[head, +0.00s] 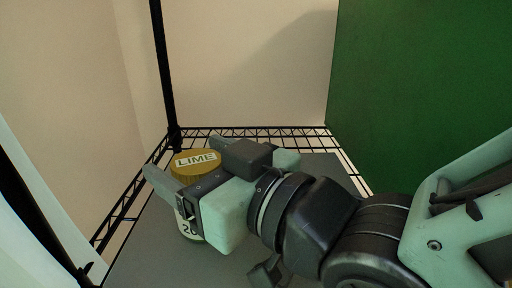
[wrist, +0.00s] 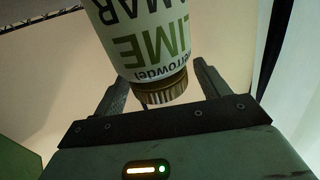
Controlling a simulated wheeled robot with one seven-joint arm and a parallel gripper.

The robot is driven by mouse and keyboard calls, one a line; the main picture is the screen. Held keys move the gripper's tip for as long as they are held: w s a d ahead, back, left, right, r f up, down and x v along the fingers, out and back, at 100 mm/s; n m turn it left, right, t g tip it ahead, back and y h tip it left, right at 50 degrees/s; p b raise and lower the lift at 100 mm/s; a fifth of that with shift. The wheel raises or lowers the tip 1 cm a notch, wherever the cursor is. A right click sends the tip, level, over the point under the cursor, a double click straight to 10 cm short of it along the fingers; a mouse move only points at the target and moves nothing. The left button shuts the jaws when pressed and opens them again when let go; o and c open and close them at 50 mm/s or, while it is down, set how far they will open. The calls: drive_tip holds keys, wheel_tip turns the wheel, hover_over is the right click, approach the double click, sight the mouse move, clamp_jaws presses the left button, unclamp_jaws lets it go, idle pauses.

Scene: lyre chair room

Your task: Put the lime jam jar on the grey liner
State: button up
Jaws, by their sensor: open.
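The lime jam jar (head: 195,163) has a gold lid marked LIME and a white label. In the head view it stands upright, apparently on the grey liner (head: 170,265), its middle partly hidden by my gripper. My gripper (head: 183,156) is open, with one finger on either side of the jar near its lid. In the wrist view the jar (wrist: 145,40) appears upside down, its ribbed lid between the fingertips (wrist: 160,80), with a small gap seen on each side.
A black wire rack (head: 245,131) edges the liner at the back and left, with a black post (head: 160,70) at the back corner. A green panel (head: 420,90) stands at the right. Bare liner lies in front of and behind the gripper.

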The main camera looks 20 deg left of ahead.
drive_tip(key=shift+r, duration=0.2)
drive_tip(key=b+v, duration=0.4)
drive_tip(key=v, duration=0.3)
drive_tip(key=shift+d, duration=0.25)
drive_tip(key=shift+s, duration=0.15)
